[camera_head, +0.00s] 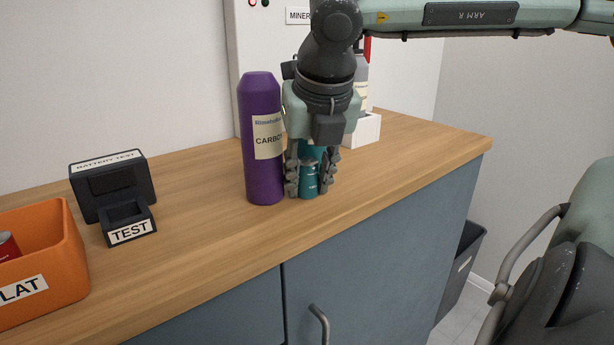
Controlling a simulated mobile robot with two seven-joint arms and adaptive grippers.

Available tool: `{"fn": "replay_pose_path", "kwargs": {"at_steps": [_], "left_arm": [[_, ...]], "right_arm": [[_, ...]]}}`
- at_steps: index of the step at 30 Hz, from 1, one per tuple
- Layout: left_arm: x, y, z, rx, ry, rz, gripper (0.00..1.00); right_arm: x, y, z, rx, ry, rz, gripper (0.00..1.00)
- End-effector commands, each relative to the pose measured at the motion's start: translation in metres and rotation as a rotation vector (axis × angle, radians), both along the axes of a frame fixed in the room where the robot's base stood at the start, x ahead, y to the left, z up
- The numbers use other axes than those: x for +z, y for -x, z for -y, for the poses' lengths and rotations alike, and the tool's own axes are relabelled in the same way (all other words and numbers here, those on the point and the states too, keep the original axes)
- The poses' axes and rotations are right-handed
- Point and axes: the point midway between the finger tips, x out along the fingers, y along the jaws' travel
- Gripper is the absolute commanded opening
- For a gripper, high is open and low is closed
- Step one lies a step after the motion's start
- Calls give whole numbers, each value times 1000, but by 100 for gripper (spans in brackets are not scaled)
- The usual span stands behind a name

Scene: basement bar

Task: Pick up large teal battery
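The large teal battery (309,181) stands upright on the wooden counter, just right of a purple bottle. My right gripper (312,185) points straight down over it from above. Its dark fingers are on the left and right sides of the battery, close against it, and hide its edges and part of its top. I cannot tell whether the fingers press on it or only surround it. The battery's base appears to be at counter level. My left gripper is not in view.
The purple bottle (262,140) stands very close to the gripper's left side. A white holder (366,130) with a grey bottle is behind right. A black battery tester (112,185) and an orange bin (45,250) are at left. Counter in front of the battery is clear.

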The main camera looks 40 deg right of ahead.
Motion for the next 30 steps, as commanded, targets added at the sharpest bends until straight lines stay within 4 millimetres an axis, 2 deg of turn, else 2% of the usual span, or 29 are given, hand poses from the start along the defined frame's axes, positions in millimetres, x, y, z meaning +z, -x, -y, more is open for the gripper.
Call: {"fn": "replay_pose_path", "kwargs": {"at_steps": [1,6,17,23,30], "left_arm": [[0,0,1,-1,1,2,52],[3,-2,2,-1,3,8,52],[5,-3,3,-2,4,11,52],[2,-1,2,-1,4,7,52],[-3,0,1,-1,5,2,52]], "right_arm": [[0,0,0,0,0,0,20],[0,0,0,0,1,1,0],[5,0,0,-1,0,2,0],[25,-1,1,-2,2,5,0],[70,-1,1,-3,2,6,0]]}}
